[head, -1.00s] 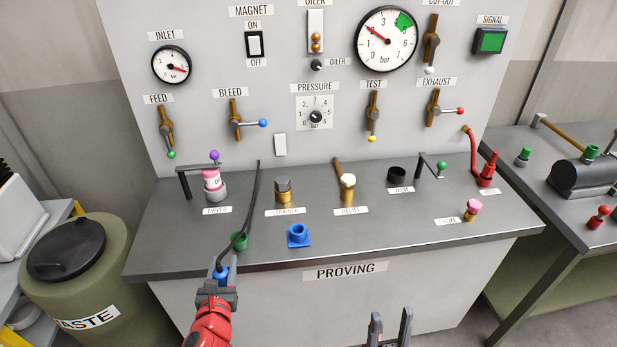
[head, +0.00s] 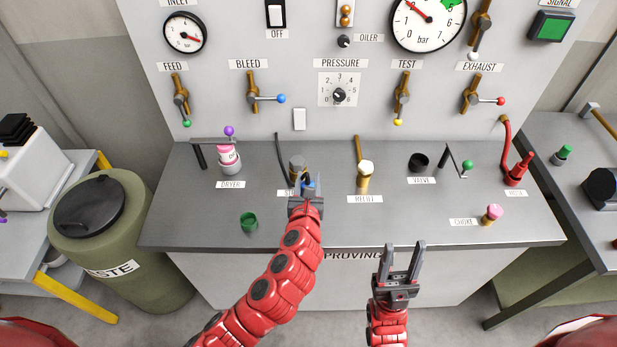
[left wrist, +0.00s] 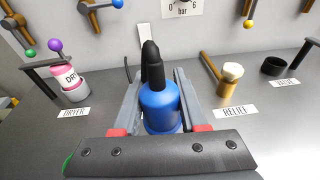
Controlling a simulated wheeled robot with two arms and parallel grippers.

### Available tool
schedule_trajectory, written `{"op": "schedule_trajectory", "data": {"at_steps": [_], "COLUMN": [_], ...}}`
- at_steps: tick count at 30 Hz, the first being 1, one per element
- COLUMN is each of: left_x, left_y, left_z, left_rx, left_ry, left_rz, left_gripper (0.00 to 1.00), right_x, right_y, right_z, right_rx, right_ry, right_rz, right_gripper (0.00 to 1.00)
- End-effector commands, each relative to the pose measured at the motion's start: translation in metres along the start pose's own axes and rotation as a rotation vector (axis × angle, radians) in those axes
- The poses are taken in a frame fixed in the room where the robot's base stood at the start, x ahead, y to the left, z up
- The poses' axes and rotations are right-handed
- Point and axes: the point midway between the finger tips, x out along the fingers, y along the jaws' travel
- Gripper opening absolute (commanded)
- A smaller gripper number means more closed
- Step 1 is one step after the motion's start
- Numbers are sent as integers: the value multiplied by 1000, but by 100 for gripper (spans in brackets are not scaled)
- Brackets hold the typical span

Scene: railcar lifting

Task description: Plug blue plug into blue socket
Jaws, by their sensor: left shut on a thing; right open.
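The blue plug (head: 308,187) is in my left gripper (head: 306,196), over the bench behind its front edge. In the left wrist view the plug (left wrist: 160,106) stands roughly upright between the two fingers, its black cable end pointing up and away. The blue socket cannot be made out separately now; my left gripper and arm cover the bench area where it was seen. I cannot tell whether the plug touches the socket. My right gripper (head: 405,246) is open and empty in front of the bench's front edge.
A green socket (head: 249,222) stands left of my left arm. The strainer (head: 297,168) is just behind the plug. The dryer (head: 229,158) is further left, the relief fitting (head: 364,177) to the right. The bench front between the green socket and choke (head: 492,214) is otherwise largely clear.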

Motion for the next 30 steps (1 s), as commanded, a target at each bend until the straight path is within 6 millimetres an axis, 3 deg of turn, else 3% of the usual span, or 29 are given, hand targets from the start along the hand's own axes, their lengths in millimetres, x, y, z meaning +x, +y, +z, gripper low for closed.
{"op": "schedule_trajectory", "data": {"at_steps": [3,18,30], "left_x": [-1,10,11], "left_y": [0,0,0], "left_z": [-1,-51,-57], "left_rx": [4,2,1], "left_ry": [-1,1,0], "left_rz": [-1,0,0], "left_gripper": [0,0,0], "right_x": [1,-37,-41], "right_y": [0,-2,-2], "right_z": [0,6,7], "right_rx": [0,0,0], "right_ry": [0,0,0], "right_rz": [0,0,0], "right_gripper": [50,50,50]}}
